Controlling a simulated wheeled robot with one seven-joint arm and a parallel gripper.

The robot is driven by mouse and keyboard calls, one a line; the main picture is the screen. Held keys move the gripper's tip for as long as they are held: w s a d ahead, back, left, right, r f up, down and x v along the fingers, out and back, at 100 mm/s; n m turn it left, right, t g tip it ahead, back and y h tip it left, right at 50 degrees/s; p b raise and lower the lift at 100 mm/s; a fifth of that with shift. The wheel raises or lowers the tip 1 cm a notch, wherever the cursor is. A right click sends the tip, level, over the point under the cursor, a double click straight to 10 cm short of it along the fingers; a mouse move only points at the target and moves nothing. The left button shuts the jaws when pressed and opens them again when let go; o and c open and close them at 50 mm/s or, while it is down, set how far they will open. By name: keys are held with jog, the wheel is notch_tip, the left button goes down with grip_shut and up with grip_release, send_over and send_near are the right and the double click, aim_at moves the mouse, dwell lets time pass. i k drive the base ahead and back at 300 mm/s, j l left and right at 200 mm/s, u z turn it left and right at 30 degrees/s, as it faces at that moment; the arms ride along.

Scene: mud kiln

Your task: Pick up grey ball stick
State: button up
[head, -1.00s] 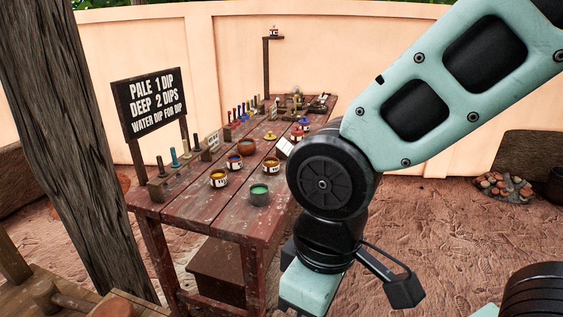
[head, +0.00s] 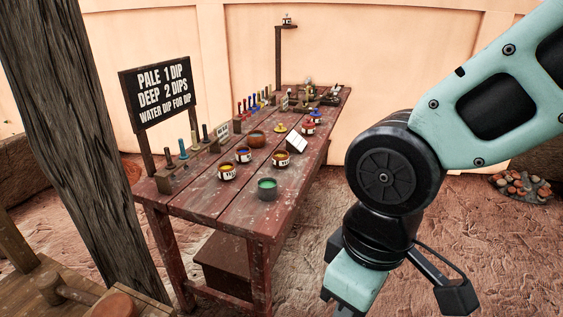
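Several upright sticks stand in a wooden holder (head: 170,183) at the left front of the red-brown table. Another group of sticks (head: 256,100) stands farther back along the left edge. They are too small for me to tell which one is the grey ball stick. My arm hangs at the right, apart from the table.
The table (head: 195,205) holds several paint pots, including a green one (head: 267,189) at the front edge. A black sign (head: 160,92) stands behind the holder. A thick wooden post (head: 75,140) rises at the left. Open ground lies to the table's right.

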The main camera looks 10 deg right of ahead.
aim_at(206, 140)
jog(key=u, duration=0.25)
jog(key=i+l+u, duration=0.2)
jog(key=u, duration=0.25)
jog(key=i+l+u, duration=0.2)
jog(key=u, duration=0.2)
jog(key=i+l+u, duration=0.1)
jog(key=l, duration=0.25)
jog(key=i+l, duration=0.2)
jog(key=l, duration=0.15)
jog(key=i+l+u, duration=0.15)
jog(key=l, duration=0.2)
jog(key=i+l, duration=0.1)
jog(key=l, duration=0.25)
jog(key=i+l+u, duration=0.15)
jog(key=l, duration=0.25)
jog(key=i+l, duration=0.1)
jog(key=l, duration=0.25)
jog(key=i+l, duration=0.1)
jog(key=l, duration=0.25)
jog(key=i+l, duration=0.1)
jog(key=l, duration=0.25)
jog(key=i+u, duration=0.05)
